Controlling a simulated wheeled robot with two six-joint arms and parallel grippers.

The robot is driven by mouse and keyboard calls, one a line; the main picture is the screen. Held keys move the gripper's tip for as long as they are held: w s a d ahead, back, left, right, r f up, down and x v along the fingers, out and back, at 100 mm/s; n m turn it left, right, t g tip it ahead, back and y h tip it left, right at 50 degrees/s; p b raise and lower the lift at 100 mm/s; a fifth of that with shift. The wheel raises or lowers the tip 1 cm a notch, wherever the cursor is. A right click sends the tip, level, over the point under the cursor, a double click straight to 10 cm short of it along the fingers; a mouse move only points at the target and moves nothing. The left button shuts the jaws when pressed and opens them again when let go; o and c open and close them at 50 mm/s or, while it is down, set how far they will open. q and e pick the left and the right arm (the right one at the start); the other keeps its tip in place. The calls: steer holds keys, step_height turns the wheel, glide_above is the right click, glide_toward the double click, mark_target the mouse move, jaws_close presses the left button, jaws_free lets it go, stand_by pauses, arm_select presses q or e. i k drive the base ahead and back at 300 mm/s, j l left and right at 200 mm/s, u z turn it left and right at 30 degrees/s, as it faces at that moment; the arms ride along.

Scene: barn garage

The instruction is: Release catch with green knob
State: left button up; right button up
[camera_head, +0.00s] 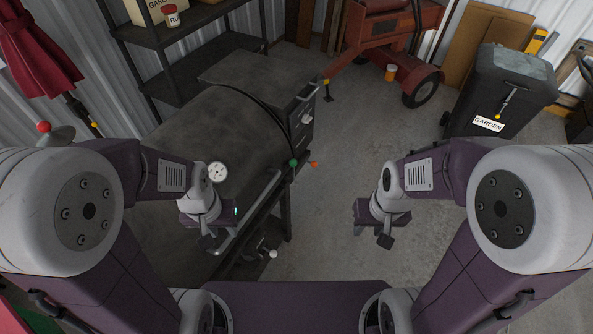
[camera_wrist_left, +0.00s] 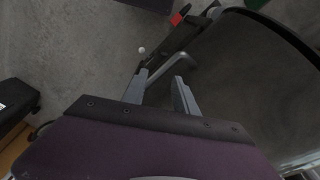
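The green knob (camera_head: 293,162) sits by the front edge of the dark barrel grill (camera_head: 225,130), at the far end of its long handle bar (camera_head: 262,200). A small orange piece (camera_head: 314,164) is just right of the knob. A bit of green (camera_wrist_left: 256,3) shows at the top edge of the left wrist view. My left gripper (camera_head: 217,241) is over the grill's near side by the handle bar, well short of the knob. Its fingers (camera_wrist_left: 160,80) are apart and empty, near the bent bar end (camera_wrist_left: 187,64). My right gripper (camera_head: 385,240) hangs over bare floor; its opening is unclear.
A round gauge (camera_head: 218,171) is on the grill. A white ball-ended lever (camera_head: 272,254) sticks out below. A shelf (camera_head: 175,50) stands behind left, a red wheeled machine (camera_head: 385,40) behind, a garden bin (camera_head: 505,90) at right. The floor right of the grill is clear.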

mark_target(293, 162)
steer(key=i+l+u, duration=0.1)
steer(key=i+l, duration=0.25)
steer(key=i+l+u, duration=0.15)
steer(key=i+l, duration=0.25)
steer(key=l, duration=0.2)
steer(key=i+l+u, duration=0.1)
steer(key=i+l, duration=0.2)
steer(key=l, duration=0.2)
